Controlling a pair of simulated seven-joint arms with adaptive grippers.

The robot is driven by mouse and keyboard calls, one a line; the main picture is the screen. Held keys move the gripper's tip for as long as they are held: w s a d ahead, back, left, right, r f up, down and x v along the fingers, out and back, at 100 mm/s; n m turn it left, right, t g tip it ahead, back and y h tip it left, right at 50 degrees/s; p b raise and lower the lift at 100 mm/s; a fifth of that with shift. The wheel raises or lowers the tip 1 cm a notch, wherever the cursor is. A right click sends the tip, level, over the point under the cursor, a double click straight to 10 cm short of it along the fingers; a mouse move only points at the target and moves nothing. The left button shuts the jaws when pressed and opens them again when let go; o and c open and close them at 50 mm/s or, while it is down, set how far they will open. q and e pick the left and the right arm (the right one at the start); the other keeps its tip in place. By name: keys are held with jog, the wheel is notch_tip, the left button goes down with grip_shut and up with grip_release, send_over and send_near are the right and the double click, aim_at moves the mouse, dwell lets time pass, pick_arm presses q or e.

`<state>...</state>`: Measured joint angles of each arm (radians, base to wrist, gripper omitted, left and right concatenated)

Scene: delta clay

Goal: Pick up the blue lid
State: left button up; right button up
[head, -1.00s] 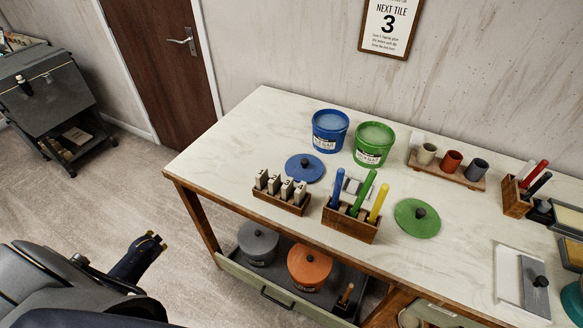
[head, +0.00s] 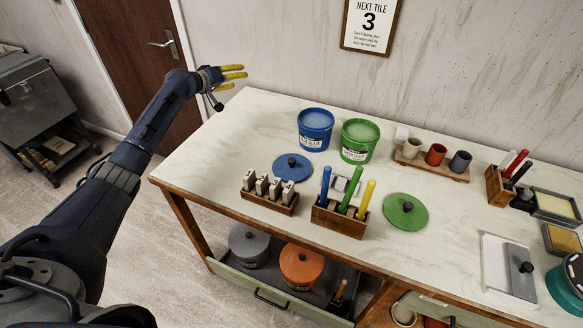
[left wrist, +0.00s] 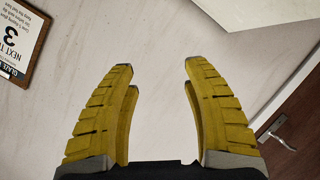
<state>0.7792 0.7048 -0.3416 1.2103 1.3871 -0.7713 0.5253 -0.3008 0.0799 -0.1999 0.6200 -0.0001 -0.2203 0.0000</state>
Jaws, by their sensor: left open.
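The blue lid (head: 292,165) lies flat on the table, a round disc with a dark knob on top. It is in front of the blue tub (head: 315,130) and behind the wooden rack of stamps (head: 268,192). My left gripper (head: 228,84) is raised above the table's far left corner, apart from the lid and to its upper left, with its yellow fingers pointing right. In the left wrist view the gripper (left wrist: 160,80) is open and empty, facing the wall. The lid is not in the left wrist view. My right gripper is not in view.
A green tub (head: 359,141) stands right of the blue tub. A holder with blue, green and yellow sticks (head: 340,217) stands right of the stamp rack. A green lid (head: 405,212) lies further right. The left part of the tabletop (head: 215,150) is clear.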

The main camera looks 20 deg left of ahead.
pick_arm(q)
jog(key=s+d+r+m+g+h, duration=0.2)
jog(key=d+r+g+h, duration=0.1)
jog(key=d, duration=1.2)
jog(key=m+g+y, duration=0.2)
jog(key=g+y, duration=0.5)
jog(key=g, duration=0.2)
send_over(292, 160)
jog(key=s, duration=0.2)
notch_tip(292, 160, down, 2)
jog(key=shift+w+f, duration=0.35)
jog(key=shift+f, duration=2.5)
jog(key=shift+w+f, duration=0.3)
jog(key=shift+f, duration=2.5)
jog(key=shift+w+f, duration=0.35)
jog(key=shift+f, duration=2.5)
jog(key=shift+o, duration=0.3)
grip_shut()
